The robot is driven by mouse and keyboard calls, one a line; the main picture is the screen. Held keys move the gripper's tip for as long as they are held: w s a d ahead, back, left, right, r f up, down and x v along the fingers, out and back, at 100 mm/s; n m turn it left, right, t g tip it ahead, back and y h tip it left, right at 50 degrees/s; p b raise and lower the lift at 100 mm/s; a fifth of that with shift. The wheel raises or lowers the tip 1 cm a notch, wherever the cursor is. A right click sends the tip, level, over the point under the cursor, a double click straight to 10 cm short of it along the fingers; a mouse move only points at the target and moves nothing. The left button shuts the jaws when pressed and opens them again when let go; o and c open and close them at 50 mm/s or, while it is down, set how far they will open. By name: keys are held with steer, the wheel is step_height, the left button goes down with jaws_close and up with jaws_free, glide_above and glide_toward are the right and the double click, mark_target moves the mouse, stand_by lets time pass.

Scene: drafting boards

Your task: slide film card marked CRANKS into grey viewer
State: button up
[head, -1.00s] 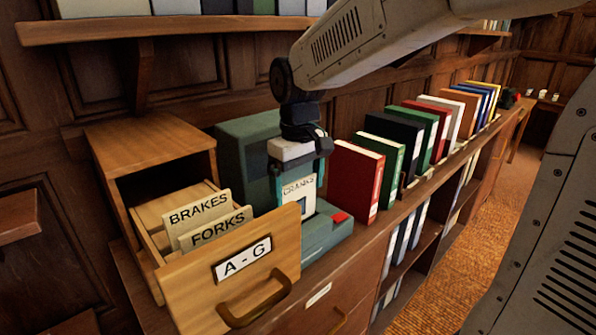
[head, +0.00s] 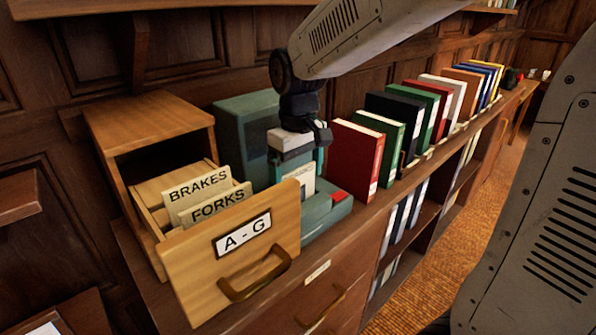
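The grey-green viewer stands on the cabinet top behind the open drawer, with a tall hood (head: 240,122) and a low base (head: 328,214) bearing a red button (head: 338,196). My gripper (head: 298,172) is over the viewer's base, in front of the hood, pointing down. It is shut on the pale film card (head: 303,180), which hangs upright between the fingers. Its lettering is too small to read now; a moment ago it read CRANKS. The drawer front hides the card's lower part, so I cannot tell whether its edge is in the viewer's slot.
The open wooden drawer marked A - G (head: 190,285) juts out at the left front, holding cards marked BRAKES (head: 197,188) and FORKS (head: 215,204). A red book (head: 352,160) stands close right of the viewer, with a row of books beyond. A wall shelf (head: 110,8) is above.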

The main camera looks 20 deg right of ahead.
steer(key=shift+f, duration=0.6)
steer(key=o, duration=0.7)
steer(key=shift+r, duration=3.85)
steer(key=s+d+f+m, duration=0.1)
steer(key=s, duration=1)
steer(key=s+d+f+m+t, duration=0.1)
steer(key=s+d+f+m, duration=0.1)
steer(key=s, duration=0.9)
steer(key=shift+f+m, duration=0.2)
steer(key=shift+m, duration=0.1)
